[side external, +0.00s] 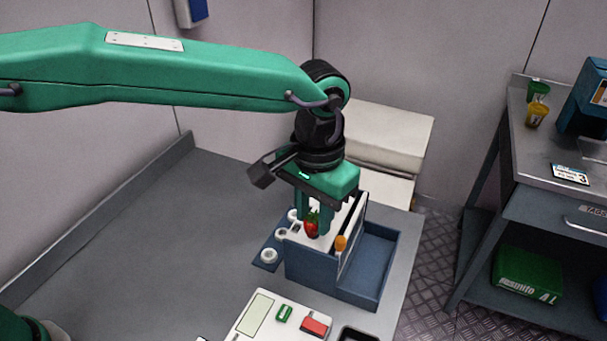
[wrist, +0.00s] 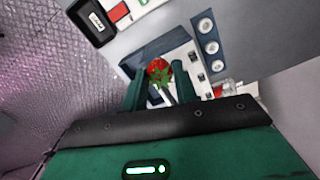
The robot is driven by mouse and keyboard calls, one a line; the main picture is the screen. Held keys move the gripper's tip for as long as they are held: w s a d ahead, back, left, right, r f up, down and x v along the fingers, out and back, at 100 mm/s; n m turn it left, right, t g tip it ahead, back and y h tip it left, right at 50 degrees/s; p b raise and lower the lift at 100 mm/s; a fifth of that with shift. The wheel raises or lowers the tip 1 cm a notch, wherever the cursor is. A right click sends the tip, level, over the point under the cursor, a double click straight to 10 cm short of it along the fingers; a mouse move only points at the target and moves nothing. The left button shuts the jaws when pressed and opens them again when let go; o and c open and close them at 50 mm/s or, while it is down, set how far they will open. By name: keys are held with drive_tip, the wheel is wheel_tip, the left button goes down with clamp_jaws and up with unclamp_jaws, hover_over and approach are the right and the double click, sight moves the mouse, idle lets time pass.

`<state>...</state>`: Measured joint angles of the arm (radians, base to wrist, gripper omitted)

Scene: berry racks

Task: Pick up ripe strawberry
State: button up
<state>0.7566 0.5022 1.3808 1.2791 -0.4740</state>
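A red strawberry (side external: 311,225) with green leaves sits at the white top of a blue rack (side external: 310,264). It also shows in the wrist view (wrist: 156,67), leaves toward the camera. My gripper (side external: 314,215) points down over the rack at the strawberry. In the wrist view its two green fingers (wrist: 159,84) stand apart, one on each side of the strawberry, with gaps showing between them and the fruit. The gripper looks open. The fingers partly cover the rack top, and I cannot tell how deep the tips reach beside the fruit.
Round white-rimmed holders (side external: 269,256) line the rack's left. A white control panel (side external: 285,318) lies in front. The table's left is clear.

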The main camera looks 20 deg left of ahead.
drive_tip(key=s+d+r, duration=0.2)
drive_tip(key=s+r, duration=0.2)
drive_tip(key=s, duration=0.3)
drive_tip(key=shift+d+r, duration=0.25)
idle(0.3)
drive_tip(key=w+a+f+n, duration=0.15)
drive_tip(key=w+a, duration=0.35)
drive_tip(key=a, duration=0.6)
drive_tip(key=w+a+f+n, duration=0.15)
drive_tip(key=w+a, duration=0.25)
drive_tip(key=a, duration=0.7)
drive_tip(key=w+a+f+n, duration=0.1)
drive_tip(key=w+a+n, duration=0.3)
drive_tip(key=a, duration=0.7)
drive_tip(key=w+d+f+n, duration=0.1)
drive_tip(key=w+d+n, duration=0.25)
drive_tip(key=w, duration=0.25)
drive_tip(key=w+d+f+n, duration=0.2)
drive_tip(key=w+n, duration=0.2)
drive_tip(key=w, duration=0.1)
drive_tip(key=w+d+f+n, duration=0.3)
drive_tip(key=d+n, duration=0.3)
drive_tip(key=w+d+f+n, duration=0.3)
drive_tip(key=w+d+n, duration=0.1)
drive_tip(key=d+n, duration=0.2)
drive_tip(key=shift+d+f, duration=0.25)
drive_tip(key=shift+d, duration=0.4)
